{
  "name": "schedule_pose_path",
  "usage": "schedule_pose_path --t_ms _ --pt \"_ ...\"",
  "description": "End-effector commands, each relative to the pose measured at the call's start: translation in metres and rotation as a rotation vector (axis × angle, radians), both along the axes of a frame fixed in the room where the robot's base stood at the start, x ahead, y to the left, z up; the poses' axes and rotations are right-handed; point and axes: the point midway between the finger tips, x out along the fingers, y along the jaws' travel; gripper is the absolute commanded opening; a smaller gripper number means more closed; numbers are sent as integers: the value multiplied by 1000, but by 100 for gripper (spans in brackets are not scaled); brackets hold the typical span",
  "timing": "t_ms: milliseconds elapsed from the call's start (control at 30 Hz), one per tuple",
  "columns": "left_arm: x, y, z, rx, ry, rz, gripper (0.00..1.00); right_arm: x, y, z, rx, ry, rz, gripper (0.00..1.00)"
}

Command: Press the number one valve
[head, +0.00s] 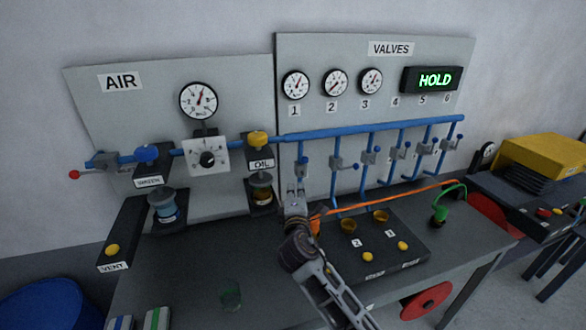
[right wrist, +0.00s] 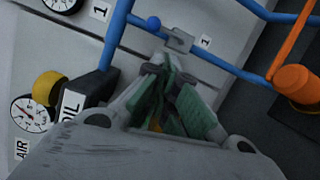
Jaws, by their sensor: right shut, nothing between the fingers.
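The number one valve (head: 301,170) is the leftmost grey valve under the blue pipe on the VALVES panel, with a small blue knob. In the right wrist view the valve (right wrist: 178,41) lies just beyond my fingertips, its blue knob (right wrist: 153,22) to the left and a "1" label to its right. My right gripper (head: 297,193) is shut and empty, just below the valve in the head view. In the right wrist view the gripper (right wrist: 168,72) points at the valve. I cannot tell whether it touches. My left gripper is not in view.
Other valves hang in a row to the right, the second (head: 338,164) closest. A blue pipe (head: 375,131) runs above them. The OIL unit (head: 261,182) is close on the left. An orange hose (head: 390,200) crosses the black button box (head: 390,262). The display (head: 435,80) reads HOLD.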

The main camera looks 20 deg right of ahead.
Motion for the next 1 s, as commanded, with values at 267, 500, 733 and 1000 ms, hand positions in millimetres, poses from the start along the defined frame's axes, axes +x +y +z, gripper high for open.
schedule_pose_path --t_ms 267,500,733,1000 --pt "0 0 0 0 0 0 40 6 7 12 -63 -28 13 0" --pt "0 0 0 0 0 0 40 6 7 12 -61 -28 12 0" --pt "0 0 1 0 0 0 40 11 6 12 -61 -28 12 0" --pt "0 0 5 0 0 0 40 30 0 15 -61 -29 11 0"
